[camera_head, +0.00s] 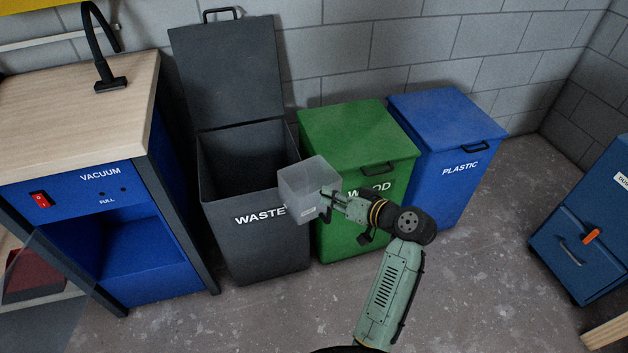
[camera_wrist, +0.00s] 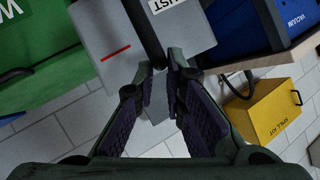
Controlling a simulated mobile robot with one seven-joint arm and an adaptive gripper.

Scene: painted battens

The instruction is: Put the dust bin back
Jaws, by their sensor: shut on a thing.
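The dust bin (camera_head: 303,182) is a pale grey, see-through box with a small white label. It is in the air in front of the waste and wood bins. My gripper (camera_head: 329,203) is shut on its handle from the right. In the wrist view the dust bin (camera_wrist: 112,38) shows a red line, a "DUST" label and a dark handle bar between my fingers (camera_wrist: 160,75). I cannot tell whether anything is inside it. The blue vacuum cabinet (camera_head: 90,190) stands at the left, with an open blue recess (camera_head: 135,250) in its front. The cabinet also shows in the wrist view (camera_wrist: 250,22).
The grey waste bin (camera_head: 255,250) has its lid (camera_head: 228,70) raised. The green wood bin (camera_head: 350,135) and blue plastic bin (camera_head: 445,120) are closed. A clear panel (camera_head: 40,290) stands at lower left. A yellow spill kit (camera_wrist: 262,112) shows in the wrist view. A blue cabinet (camera_head: 600,210) stands right.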

